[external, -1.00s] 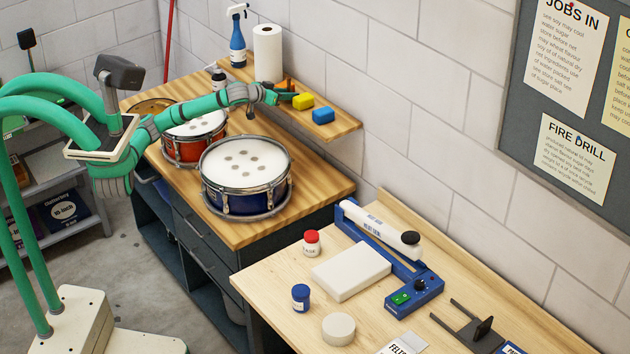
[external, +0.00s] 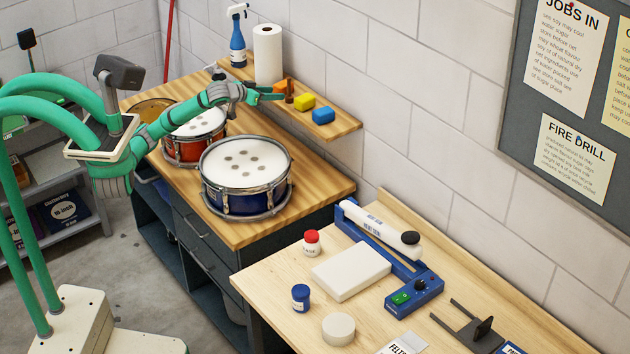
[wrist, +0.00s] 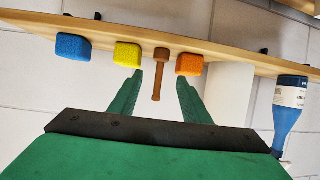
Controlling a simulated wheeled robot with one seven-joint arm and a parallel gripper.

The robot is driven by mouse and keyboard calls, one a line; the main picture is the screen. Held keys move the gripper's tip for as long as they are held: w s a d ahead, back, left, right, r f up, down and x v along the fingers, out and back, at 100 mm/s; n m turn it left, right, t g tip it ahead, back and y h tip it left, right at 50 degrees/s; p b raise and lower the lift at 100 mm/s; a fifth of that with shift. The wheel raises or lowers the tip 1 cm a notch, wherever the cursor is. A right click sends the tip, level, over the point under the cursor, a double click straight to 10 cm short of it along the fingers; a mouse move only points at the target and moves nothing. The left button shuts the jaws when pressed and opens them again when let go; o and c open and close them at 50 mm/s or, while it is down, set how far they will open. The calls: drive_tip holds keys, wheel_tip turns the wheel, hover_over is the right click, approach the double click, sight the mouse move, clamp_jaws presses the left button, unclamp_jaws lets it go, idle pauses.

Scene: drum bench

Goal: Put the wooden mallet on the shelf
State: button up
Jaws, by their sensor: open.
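The wooden mallet (wrist: 161,58) stands on its head on the wall shelf (wrist: 215,48), handle up, between the yellow and orange blocks. The wrist view shows the scene upside down. In the external view the mallet (external: 290,91) is a small brown upright shape on the shelf (external: 342,124). My gripper (wrist: 161,83) is open, with one green finger on each side of the handle and visible gaps to it. In the external view my gripper (external: 272,93) is at the shelf's front edge, beside the mallet.
On the shelf are a yellow block (external: 304,101), blue block (external: 323,116), orange block (wrist: 190,64), paper roll (external: 268,54) and blue spray bottle (external: 237,44). Drums, one red (external: 181,149) and one blue (external: 245,195), stand on the bench below my arm.

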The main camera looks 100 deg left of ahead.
drive_tip(key=v, duration=0.3)
drive_tip(key=shift+d, duration=0.1)
idle(0.5)
